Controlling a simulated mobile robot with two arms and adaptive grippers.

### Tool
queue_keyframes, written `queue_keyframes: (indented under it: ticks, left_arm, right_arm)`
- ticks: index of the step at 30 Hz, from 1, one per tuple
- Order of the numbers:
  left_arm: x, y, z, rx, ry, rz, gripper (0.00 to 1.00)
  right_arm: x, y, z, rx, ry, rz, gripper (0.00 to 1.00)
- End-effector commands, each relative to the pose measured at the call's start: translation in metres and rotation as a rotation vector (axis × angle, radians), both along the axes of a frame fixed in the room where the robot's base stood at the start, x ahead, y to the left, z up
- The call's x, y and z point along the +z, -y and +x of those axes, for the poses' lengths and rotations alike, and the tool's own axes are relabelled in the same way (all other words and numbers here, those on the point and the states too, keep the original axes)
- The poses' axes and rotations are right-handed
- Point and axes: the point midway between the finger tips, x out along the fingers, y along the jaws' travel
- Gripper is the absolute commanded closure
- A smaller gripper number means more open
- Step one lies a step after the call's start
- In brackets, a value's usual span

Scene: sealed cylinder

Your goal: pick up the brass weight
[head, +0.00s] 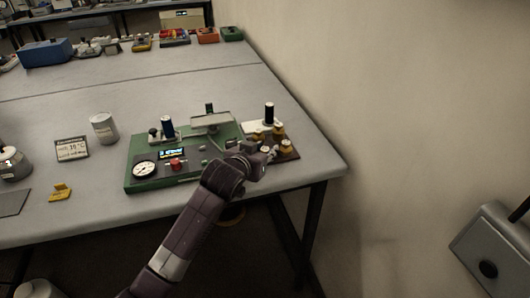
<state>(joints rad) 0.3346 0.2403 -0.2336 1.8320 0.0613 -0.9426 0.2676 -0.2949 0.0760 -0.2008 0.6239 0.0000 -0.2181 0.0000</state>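Several small brass weights stand on a dark tray (291,156) at the right of the table, one of them a brass weight (287,146) near the tray's right side. Another brass weight (278,131) stands behind it. My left gripper (270,153) reaches in from below and is low over the front left of the tray, just left of the front weight. Its fingers are small and partly hidden by my wrist, so I cannot tell whether they are open or touch a weight. My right gripper is out of view.
A green apparatus base (135,178) with a dial gauge (145,169) and a raised plate (212,123) stands left of the tray. A white block (252,128) with a black post is behind it. The table's right edge and the wall (400,130) are close by.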

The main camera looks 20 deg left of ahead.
Motion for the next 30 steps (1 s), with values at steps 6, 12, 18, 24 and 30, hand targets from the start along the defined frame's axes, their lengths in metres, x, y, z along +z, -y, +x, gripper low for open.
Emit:
queue_keyframes:
  ticks: [6, 12, 18, 24, 30]
  left_arm:
    - [0.000, 0.000, 0.000, 0.000, 0.001, 0.000, 0.83]
    - [0.000, 0.000, 0.000, 0.000, 0.001, 0.000, 1.00]
    - [0.001, 0.000, 0.000, 0.000, 0.002, 0.000, 1.00]
    - [0.009, 0.000, 0.000, 0.000, 0.005, 0.000, 1.00]
    - [0.037, 0.000, 0.000, -0.001, 0.009, -0.001, 1.00]
  right_arm:
    - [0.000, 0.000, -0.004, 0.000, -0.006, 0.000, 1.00]
    - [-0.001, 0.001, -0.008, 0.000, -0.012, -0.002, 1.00]
    - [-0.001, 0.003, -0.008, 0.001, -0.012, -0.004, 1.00]
    - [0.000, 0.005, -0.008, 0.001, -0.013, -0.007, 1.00]
    - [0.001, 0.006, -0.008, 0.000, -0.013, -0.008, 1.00]
